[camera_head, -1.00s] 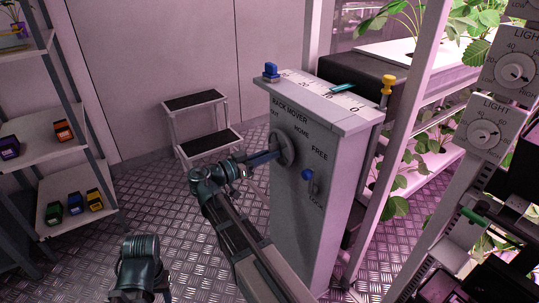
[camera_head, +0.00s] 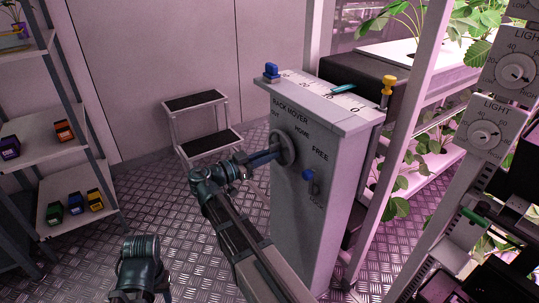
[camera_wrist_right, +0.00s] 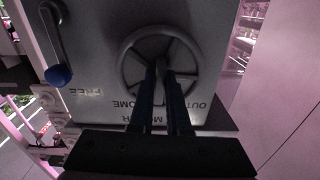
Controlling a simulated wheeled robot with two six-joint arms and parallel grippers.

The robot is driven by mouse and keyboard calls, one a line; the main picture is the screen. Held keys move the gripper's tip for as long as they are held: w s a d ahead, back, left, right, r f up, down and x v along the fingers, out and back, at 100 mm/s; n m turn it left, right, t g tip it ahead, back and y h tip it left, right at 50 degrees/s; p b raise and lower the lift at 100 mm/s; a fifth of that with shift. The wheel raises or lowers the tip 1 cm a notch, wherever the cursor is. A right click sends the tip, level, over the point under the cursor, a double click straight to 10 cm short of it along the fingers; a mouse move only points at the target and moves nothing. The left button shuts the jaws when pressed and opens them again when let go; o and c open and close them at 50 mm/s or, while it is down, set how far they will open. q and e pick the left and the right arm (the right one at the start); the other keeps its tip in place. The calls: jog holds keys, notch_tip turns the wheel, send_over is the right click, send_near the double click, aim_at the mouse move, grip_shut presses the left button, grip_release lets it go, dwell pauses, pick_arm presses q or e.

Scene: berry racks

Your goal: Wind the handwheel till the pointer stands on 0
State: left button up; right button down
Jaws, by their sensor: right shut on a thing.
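The grey handwheel (camera_head: 289,146) is on the front of the grey rack mover box (camera_head: 305,220). It fills the middle of the right wrist view (camera_wrist_right: 193,52). My right gripper (camera_head: 276,153) is shut on the handwheel, its blue fingers reaching in near the hub in the right wrist view (camera_wrist_right: 162,80). A white scale (camera_head: 318,92) runs along the box top. A blue-knobbed lever (camera_head: 308,175) sits between the words FREE and LOCK. My left gripper is not in view.
A step stool (camera_head: 205,140) stands behind. Shelves (camera_head: 75,150) with small coloured boxes are at the left; plant racks and LIGHT dials (camera_head: 484,134) are at the right.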

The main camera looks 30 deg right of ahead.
jog(key=c, duration=0.9)
grip_release()
jog(key=shift+a, duration=0.1)
jog(key=a, duration=0.9)
jog(key=s+a, duration=0.1)
jog(key=a, duration=0.3)
jog(key=shift+a, duration=0.3)
